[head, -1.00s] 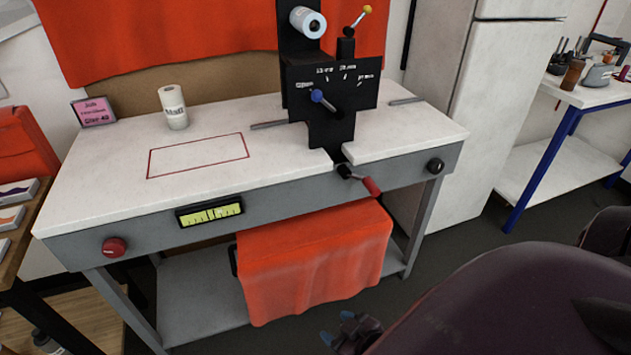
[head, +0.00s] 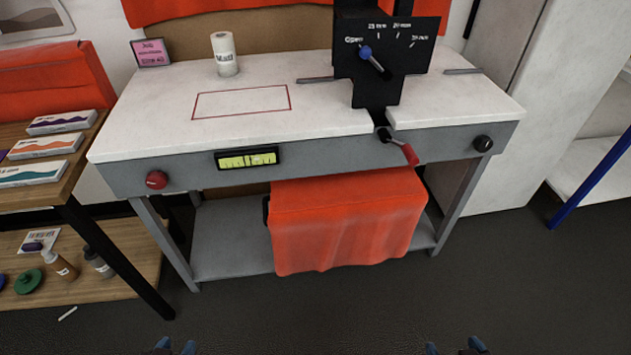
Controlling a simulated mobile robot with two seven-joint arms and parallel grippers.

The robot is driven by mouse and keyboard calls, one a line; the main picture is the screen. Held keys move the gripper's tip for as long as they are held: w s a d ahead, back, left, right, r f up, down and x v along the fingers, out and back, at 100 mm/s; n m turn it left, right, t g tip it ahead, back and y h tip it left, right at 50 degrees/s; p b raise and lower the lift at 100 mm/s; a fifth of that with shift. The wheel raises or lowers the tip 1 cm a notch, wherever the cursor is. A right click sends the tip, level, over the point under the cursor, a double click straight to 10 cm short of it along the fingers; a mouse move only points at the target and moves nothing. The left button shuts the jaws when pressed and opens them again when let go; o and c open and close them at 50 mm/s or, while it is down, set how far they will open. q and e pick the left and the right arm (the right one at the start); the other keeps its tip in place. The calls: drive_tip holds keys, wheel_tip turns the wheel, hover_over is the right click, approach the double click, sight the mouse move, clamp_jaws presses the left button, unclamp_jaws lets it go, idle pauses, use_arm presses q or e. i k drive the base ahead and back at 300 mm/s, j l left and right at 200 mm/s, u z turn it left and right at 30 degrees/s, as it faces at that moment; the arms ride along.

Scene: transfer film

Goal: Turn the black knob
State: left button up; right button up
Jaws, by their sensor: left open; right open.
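The black knob (head: 483,144) is on the grey front panel of the workbench, near its right end. My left gripper (head: 176,347) shows only as fingertips at the bottom edge, left of centre, open and empty. My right gripper (head: 457,347) shows as fingertips at the bottom edge, right of centre, open and empty. Both are low in front of the bench, well apart from the knob.
The bench front also carries a red knob (head: 156,180), a yellow-green gauge (head: 247,159) and a red-handled crank (head: 410,153). A black dial machine (head: 408,50) stands on top. An orange cloth (head: 345,220) hangs below. A wooden shelf (head: 80,180) stands left. Dark floor lies in front.

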sight(484, 143)
drive_tip(key=i+l, duration=0.25)
drive_tip(key=i+l+u, duration=0.1)
drive_tip(key=l, duration=0.35)
drive_tip(key=i+l, duration=0.35)
drive_tip(key=j+u, duration=0.05)
